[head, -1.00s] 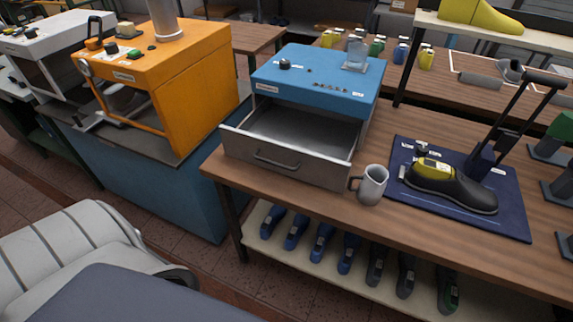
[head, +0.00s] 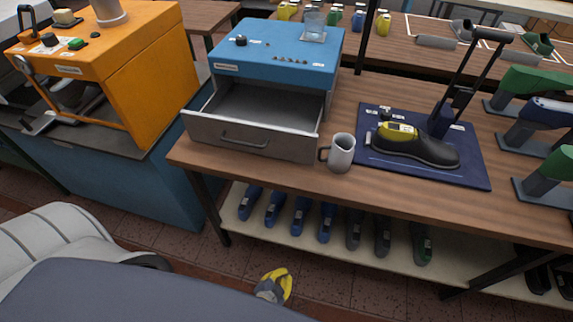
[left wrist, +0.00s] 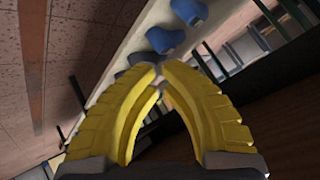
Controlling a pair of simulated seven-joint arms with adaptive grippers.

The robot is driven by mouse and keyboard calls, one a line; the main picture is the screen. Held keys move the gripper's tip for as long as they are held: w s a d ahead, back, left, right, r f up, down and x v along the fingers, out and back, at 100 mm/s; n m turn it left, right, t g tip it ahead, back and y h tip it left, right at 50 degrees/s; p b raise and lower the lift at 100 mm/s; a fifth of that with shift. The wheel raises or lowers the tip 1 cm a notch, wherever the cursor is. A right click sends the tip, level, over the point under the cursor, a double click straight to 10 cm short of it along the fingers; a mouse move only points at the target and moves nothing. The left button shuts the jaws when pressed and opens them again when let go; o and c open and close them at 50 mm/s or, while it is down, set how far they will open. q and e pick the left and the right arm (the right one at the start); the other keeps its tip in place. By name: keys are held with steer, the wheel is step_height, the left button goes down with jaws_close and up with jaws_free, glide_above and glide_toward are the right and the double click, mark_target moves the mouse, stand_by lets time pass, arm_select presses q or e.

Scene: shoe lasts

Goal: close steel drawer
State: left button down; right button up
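The steel drawer (head: 285,145) is pulled open from the blue cabinet (head: 285,52) on the wooden table in the head view. Its grey front with a bar handle faces me, and the inside looks empty. My left gripper (head: 284,275) shows at the bottom of the head view, low in front of the table and well apart from the drawer. In the left wrist view its yellow fingers (left wrist: 158,70) meet at the tips with nothing between them. My right gripper is not in view.
A grey mug (head: 341,153) stands close to the right of the drawer front. A dark mat (head: 470,172) with a black and yellow shoe lies farther right. An orange machine (head: 155,70) stands left. Blue and dark shoe lasts fill the shelf (head: 395,246) below.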

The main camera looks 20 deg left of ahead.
arm_select(q)
steer(key=w+a+r+m+t, duration=0.1)
steer(key=w+r, duration=0.2)
steer(key=r, duration=0.3)
steer(key=w+a+r+m+t+y, duration=0.1)
steer(key=w+r+t, duration=0.1)
steer(key=r, duration=0.4)
steer(key=w+r+m+t, duration=0.1)
steer(key=w+r, duration=0.2)
steer(key=r, duration=0.3)
steer(key=m+t+y, duration=0.2)
steer(key=m+t, duration=0.2)
steer(key=m, duration=0.1)
glide_toward(288, 149)
steer(key=w, duration=0.5)
steer(key=w+a, duration=0.1)
steer(key=w, duration=0.2)
steer(key=shift+w, duration=0.2)
